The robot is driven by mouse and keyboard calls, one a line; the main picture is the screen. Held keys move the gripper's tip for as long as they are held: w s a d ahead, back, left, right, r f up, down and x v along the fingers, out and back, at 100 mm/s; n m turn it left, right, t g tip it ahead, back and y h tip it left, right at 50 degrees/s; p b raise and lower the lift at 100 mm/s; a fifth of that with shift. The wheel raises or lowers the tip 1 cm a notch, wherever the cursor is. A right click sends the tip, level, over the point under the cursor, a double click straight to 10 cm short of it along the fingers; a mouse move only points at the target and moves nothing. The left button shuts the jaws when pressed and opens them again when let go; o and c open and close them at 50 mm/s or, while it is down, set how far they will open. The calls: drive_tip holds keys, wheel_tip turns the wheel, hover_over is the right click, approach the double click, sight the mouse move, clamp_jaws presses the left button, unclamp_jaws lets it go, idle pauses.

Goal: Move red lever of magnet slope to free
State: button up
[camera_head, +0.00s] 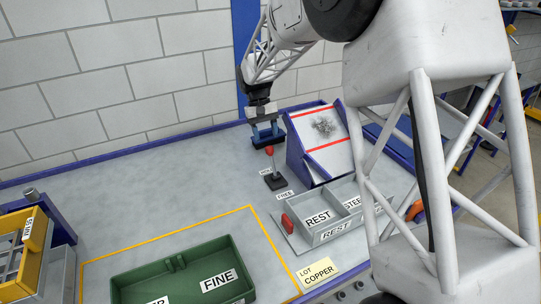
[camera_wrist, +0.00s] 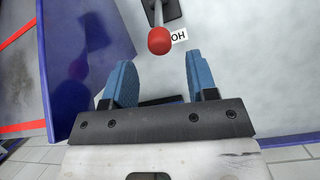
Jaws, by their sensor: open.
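The red lever knob (camera_head: 269,150) tops a thin rod on a small dark base (camera_head: 274,180), just left of the magnet slope (camera_head: 318,152). A label (camera_head: 265,171), its lettering partly readable as "HO", lies by the lever's left side; the FREE label (camera_head: 285,194) lies in front of the base. In the wrist view the knob (camera_wrist: 160,41) shows just beyond the fingertips, beside the "HO" label (camera_wrist: 179,37). My gripper (camera_head: 267,136) is open, its blue fingers above and behind the knob. In the wrist view it (camera_wrist: 160,68) is empty, apart from the knob.
The slope has blue sides and dark filings (camera_head: 325,127) on its white face. A grey REST/STEEL tray (camera_head: 332,237) with red and orange handles stands in front. A green FINE tray (camera_head: 183,273) and yellow crate (camera_head: 22,262) are left. The table (camera_head: 140,190) left of the lever is clear.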

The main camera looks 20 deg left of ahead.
sight(269, 148)
idle(0.3)
drive_tip(key=shift+x, duration=3.9)
drive_tip(key=shift+c, duration=0.5)
clamp_jaws()
